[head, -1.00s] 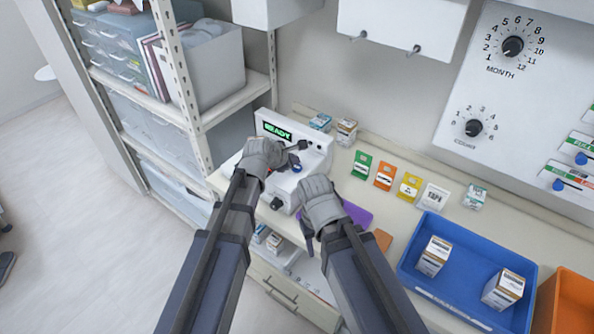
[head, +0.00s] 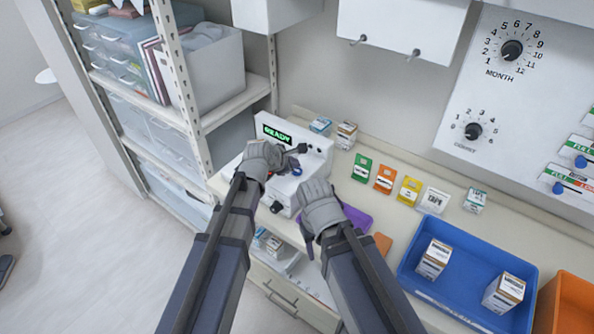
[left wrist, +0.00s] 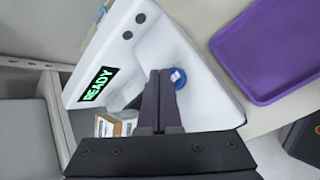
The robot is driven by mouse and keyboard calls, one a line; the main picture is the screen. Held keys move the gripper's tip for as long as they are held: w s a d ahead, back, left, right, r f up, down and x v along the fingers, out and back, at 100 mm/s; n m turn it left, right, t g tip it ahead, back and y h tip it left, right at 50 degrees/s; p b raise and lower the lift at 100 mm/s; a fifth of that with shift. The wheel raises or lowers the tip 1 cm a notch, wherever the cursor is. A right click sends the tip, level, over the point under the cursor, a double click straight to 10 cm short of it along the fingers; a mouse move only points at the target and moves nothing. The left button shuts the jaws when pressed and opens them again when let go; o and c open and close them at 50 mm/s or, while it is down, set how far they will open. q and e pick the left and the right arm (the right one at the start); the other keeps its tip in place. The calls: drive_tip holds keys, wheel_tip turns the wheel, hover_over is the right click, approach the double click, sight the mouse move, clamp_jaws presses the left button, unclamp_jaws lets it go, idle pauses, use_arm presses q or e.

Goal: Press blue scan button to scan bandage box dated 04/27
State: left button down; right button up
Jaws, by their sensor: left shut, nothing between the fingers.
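The white scanner (head: 318,157) stands on the counter, its green display (head: 277,134) reading READY. Its blue button (head: 297,172) shows beside my left gripper (head: 292,160). In the left wrist view the shut, empty fingers (left wrist: 160,75) overlap the left edge of the blue button (left wrist: 178,77); I cannot tell whether they touch it. A white and brown box (left wrist: 118,122) shows at the scanner's lower side in that view, partly hidden by my gripper. Its date is not readable. My right gripper's hand (head: 322,208) hangs over the counter front; its fingers are hidden.
A purple tray (head: 356,217) lies right of the scanner. Two boxes stand in a blue tray (head: 408,262), beside an orange bin (head: 568,300). Small boxes (head: 346,135) stand behind the scanner; coloured cards (head: 385,179) line the counter. A shelf unit (head: 235,100) stands left.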

use_arm(q)
drive_tip(key=shift+f, duration=0.15)
idle(0.8)
drive_tip(key=shift+f+b, duration=0.3)
drive_tip(key=shift+b, duration=0.1)
drive_tip(key=shift+f+b, duration=0.4)
drive_tip(key=shift+b, duration=0.05)
idle(0.4)
drive_tip(key=shift+r, duration=0.1)
drive_tip(key=shift+r+p, duration=0.75)
drive_tip(key=shift+p, duration=0.15)
drive_tip(key=shift+r, duration=0.1)
wheel_tip(320, 180, up, 5)
drive_tip(key=p, duration=0.5)
